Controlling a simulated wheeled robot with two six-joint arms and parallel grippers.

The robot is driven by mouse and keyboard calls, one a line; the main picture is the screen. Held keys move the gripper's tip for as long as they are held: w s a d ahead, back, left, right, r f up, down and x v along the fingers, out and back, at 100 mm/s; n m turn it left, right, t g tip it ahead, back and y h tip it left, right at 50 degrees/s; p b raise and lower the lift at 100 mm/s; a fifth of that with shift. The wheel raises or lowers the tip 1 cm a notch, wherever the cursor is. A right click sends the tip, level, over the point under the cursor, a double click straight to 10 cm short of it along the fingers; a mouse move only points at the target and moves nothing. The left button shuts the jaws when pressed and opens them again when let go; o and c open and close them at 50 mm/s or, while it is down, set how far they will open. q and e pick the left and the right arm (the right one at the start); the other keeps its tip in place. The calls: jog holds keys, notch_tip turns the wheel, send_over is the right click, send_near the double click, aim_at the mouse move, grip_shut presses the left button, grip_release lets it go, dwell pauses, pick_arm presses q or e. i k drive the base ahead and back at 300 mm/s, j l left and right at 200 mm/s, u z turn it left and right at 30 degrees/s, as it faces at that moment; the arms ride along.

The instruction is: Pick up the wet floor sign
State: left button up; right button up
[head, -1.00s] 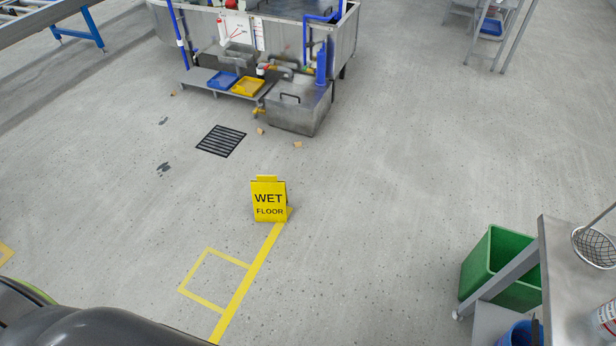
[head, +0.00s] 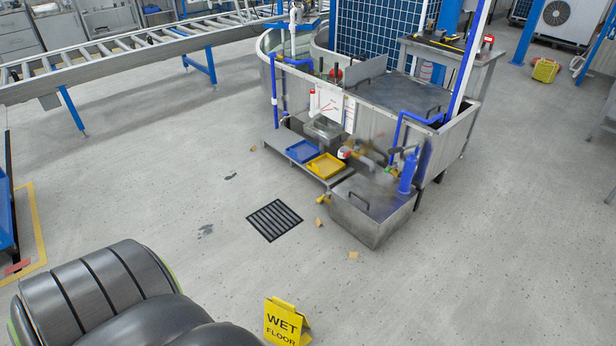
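The yellow wet floor sign (head: 284,322) stands upright on the grey floor at the bottom edge of the head view, a little left of centre. Its black lettering reads WET FLOOR, and its lowest part is cut off by the picture's edge. A dark, rounded part of my own body fills the lower left, just left of the sign. Neither of my grippers is in view.
A black floor grate (head: 274,220) lies beyond the sign. Behind it stands a metal tank station (head: 456,140) with a steel box (head: 372,212) and blue (head: 303,151) and yellow (head: 326,166) trays. A roller conveyor (head: 130,48) runs at upper left.

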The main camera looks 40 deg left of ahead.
aim_at(283, 325)
jog(key=i+l+u, duration=0.1)
jog(key=i+u, duration=0.35)
jog(key=i+l+u, duration=0.4)
jog(key=i, duration=0.15)
jog(key=i+l+u, duration=0.3)
jog(key=i+u, duration=0.15)
